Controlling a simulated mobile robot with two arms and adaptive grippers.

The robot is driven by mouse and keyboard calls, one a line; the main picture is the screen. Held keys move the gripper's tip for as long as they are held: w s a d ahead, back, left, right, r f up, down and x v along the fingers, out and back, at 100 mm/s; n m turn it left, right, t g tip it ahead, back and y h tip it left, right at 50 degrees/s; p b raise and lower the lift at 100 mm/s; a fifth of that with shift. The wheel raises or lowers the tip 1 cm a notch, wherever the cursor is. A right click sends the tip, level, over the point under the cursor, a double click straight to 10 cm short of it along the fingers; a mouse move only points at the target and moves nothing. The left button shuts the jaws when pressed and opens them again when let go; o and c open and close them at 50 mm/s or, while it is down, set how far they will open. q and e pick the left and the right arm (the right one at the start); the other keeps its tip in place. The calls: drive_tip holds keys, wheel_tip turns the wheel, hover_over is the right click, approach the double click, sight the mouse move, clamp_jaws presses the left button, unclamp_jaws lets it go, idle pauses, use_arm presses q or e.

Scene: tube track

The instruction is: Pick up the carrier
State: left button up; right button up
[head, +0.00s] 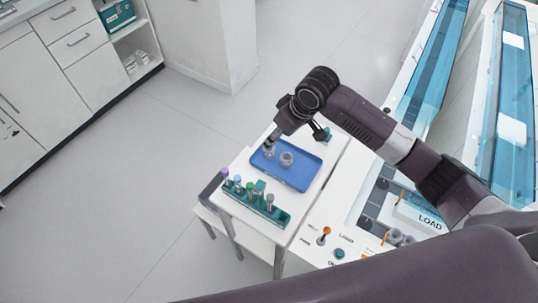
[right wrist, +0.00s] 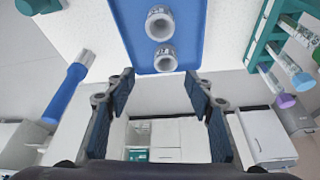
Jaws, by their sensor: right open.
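Two small grey ring-shaped carriers sit on a blue tray (head: 290,178). In the head view, one carrier (head: 287,159) is near the tray's middle and the other (head: 269,152) is at its left, close to my gripper. My right gripper (head: 271,143) points down over the tray's far left part. In the right wrist view, the gripper (right wrist: 159,77) is open and empty. One carrier (right wrist: 165,59) shows just past the gap between the fingertips, and the other carrier (right wrist: 159,23) stands farther up on the tray (right wrist: 200,25). I cannot tell the exact height gap. My left gripper is not in view.
A teal rack (head: 253,200) with several capped tubes stands on the white table in front of the tray. A blue cylindrical thing (right wrist: 65,92) shows left in the wrist view. The LOAD station (head: 420,217) and its buttons are at the right. Open floor lies left.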

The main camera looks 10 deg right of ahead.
drive_tip(key=shift+w+a+f, duration=0.15)
drive_tip(key=shift+a+f, duration=0.05)
drive_tip(key=shift+f, duration=0.45)
drive_tip(key=x, duration=0.1)
drive_tip(key=p+x, duration=0.1)
drive_tip(key=x, duration=0.3)
drive_tip(key=shift+a+f, duration=0.25)
drive_tip(key=shift+a, duration=0.1)
drive_tip(key=shift+a+f, duration=0.1)
drive_tip(key=shift+f, duration=0.4)
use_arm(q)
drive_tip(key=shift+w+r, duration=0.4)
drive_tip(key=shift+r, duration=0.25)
use_arm(e)
drive_tip(key=shift+c, duration=0.7)
drive_tip(key=c, duration=0.8)
drive_tip(key=shift+r, duration=0.15)
drive_tip(key=shift+c, duration=0.2)
